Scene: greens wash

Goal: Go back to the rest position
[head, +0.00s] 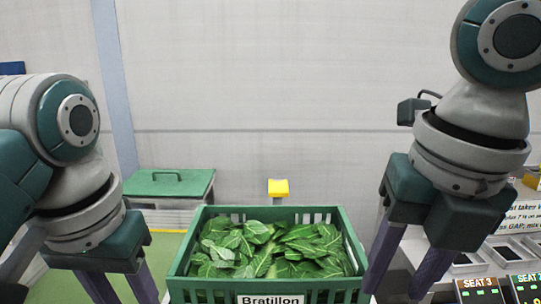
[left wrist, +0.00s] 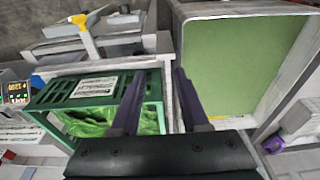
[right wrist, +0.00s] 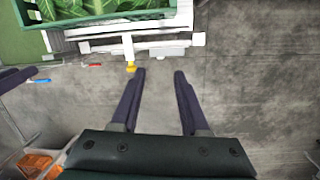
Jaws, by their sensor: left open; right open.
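My left gripper (head: 120,288) hangs at the left of the head view, left of the green crate, open with nothing between its fingers. In the left wrist view its open fingers (left wrist: 158,85) show beside the labelled crate (left wrist: 72,88). My right gripper (head: 405,278) is right of the crate and points down; its fingertips lie at or below the picture's lower edge. In the right wrist view its fingers (right wrist: 158,75) are apart and empty above the grey floor. Neither gripper visibly holds anything.
The green crate (head: 352,242), labelled "Bratillon", holds leafy greens (head: 270,248). A green lidded box (head: 168,184) stands behind left. A yellow-topped post (head: 278,187) is behind the crate. Seat displays (head: 480,291) are at the lower right. Grey floor (right wrist: 255,80) is clear.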

